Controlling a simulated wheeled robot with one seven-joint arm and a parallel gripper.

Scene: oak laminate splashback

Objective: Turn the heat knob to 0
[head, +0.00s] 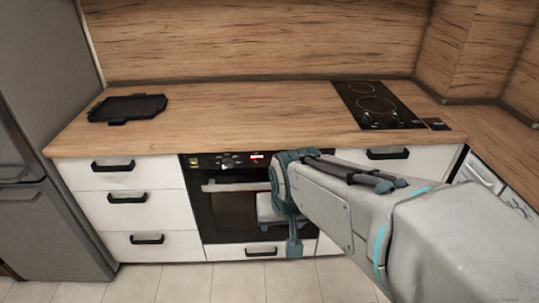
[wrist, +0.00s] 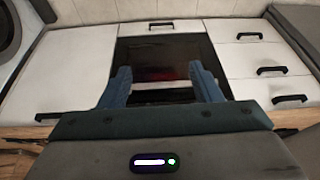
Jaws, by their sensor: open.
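The black built-in oven (head: 228,215) sits under the counter. Its control panel (head: 212,162) runs along the top with small knobs (head: 229,161) and a lit red display (head: 257,157). Which knob is the heat knob, and its setting, are too small to tell. My gripper (head: 289,205) is in front of the oven's right side, and my arm hides the right end of the panel. In the wrist view my gripper (wrist: 160,75) is open and empty, its two fingers apart in front of the dark oven door (wrist: 165,52). The knobs cannot be made out there.
The oven's handle bar (head: 236,186) runs across below the panel. White drawers (head: 135,178) with black handles flank the oven. On the wooden counter (head: 240,125) are a black tray (head: 127,108) and a cooktop (head: 375,105). The tiled floor (head: 190,283) before the oven is clear.

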